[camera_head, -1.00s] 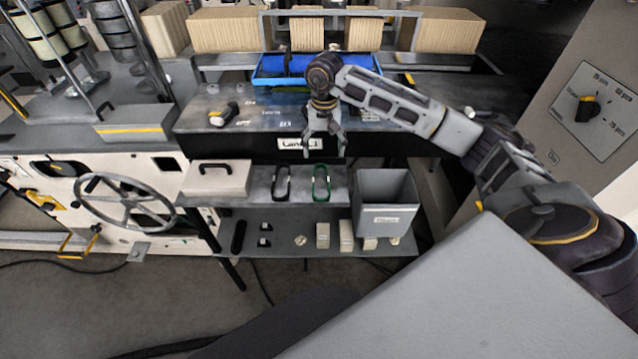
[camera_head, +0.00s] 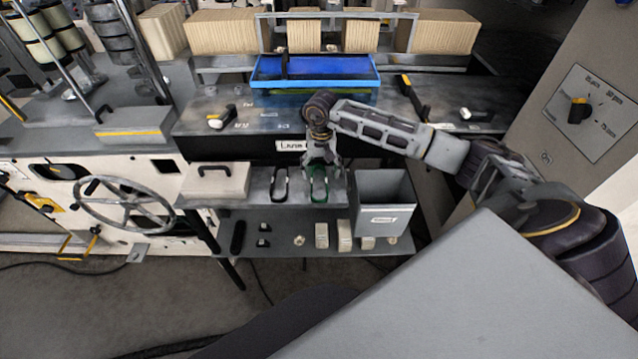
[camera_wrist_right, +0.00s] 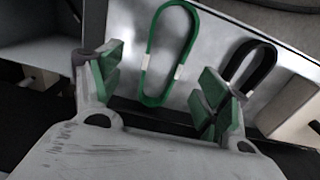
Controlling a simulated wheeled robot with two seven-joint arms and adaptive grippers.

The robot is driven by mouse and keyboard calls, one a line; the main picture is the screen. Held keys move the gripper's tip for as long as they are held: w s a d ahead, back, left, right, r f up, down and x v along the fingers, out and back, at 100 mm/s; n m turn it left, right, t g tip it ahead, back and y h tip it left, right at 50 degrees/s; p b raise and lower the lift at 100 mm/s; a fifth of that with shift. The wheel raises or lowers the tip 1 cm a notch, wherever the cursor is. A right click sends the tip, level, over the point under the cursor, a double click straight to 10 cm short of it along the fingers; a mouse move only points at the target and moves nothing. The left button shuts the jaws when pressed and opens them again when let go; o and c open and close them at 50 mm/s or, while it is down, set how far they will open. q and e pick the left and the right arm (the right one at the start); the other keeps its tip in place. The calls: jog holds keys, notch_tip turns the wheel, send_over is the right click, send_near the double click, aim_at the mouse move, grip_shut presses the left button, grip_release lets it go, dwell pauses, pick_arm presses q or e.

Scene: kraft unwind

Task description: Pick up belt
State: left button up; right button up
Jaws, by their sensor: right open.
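A green belt (camera_head: 319,190) lies as a long loop on the upper shelf of the bench. It shows whole in the right wrist view (camera_wrist_right: 150,92), with pale bands on its sides. A black belt (camera_head: 280,185) lies to its left on the same shelf, and it also shows in the right wrist view (camera_wrist_right: 262,62). My right gripper (camera_head: 321,178) is open and empty, pointing down over the green belt. In the wrist view the green belt lies between and beyond its green-padded fingers (camera_wrist_right: 160,92). My left gripper is not in view.
A grey bin (camera_head: 384,205) stands right of the green belt, close to my right gripper. A pale box (camera_head: 217,182) with a black handle sits at the left of the shelf. Small parts lie on the lower shelf (camera_head: 285,224). A blue tray (camera_head: 315,82) is on the bench top.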

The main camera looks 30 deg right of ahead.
aim_at(319, 185)
jog(key=shift+f, duration=0.15)
jog(key=shift+w+a+f+p, duration=0.1)
jog(key=shift+w+f+p, duration=0.15)
jog(key=shift+f+p, duration=0.5)
jog(key=shift+w+f, duration=0.1)
jog(key=shift+f, duration=1.65)
jog(key=c, duration=1.1)
jog(key=shift+c, duration=0.2)
jog(key=shift+r, duration=0.15)
notch_tip(319, 185, up, 18)
jog(key=b, duration=0.3)
jog(key=shift+w, duration=0.1)
